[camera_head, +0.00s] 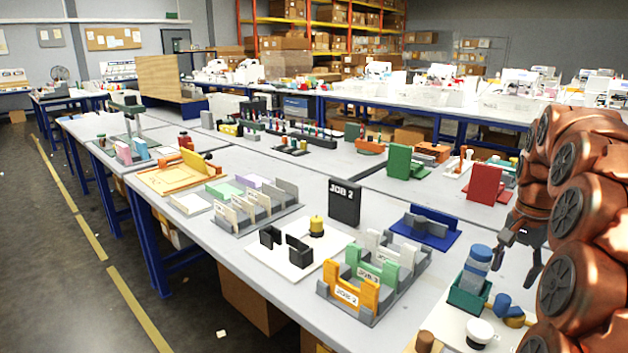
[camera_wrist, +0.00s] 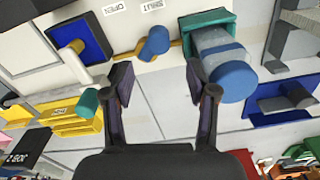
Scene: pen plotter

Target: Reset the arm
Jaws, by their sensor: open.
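My arm, copper-coloured, is folded at the right edge of the head view. My gripper (camera_head: 518,258) hangs from it with its dark fingers pointing down, to the right of a blue and grey bottle (camera_head: 478,262) in a green holder (camera_head: 467,297). In the wrist view my gripper (camera_wrist: 158,75) is open, its two fingers well apart with nothing between them. The bottle (camera_wrist: 222,62) in its green holder shows beyond the right finger there. I cannot tell the exact height of the fingers above the table.
Orange and green blocks (camera_head: 348,296) stand in a grey rack, near a black JOB 2 block (camera_head: 344,203). The long grey table (camera_head: 215,237) is crowded; the aisle floor (camera_head: 60,260) is mostly clear.

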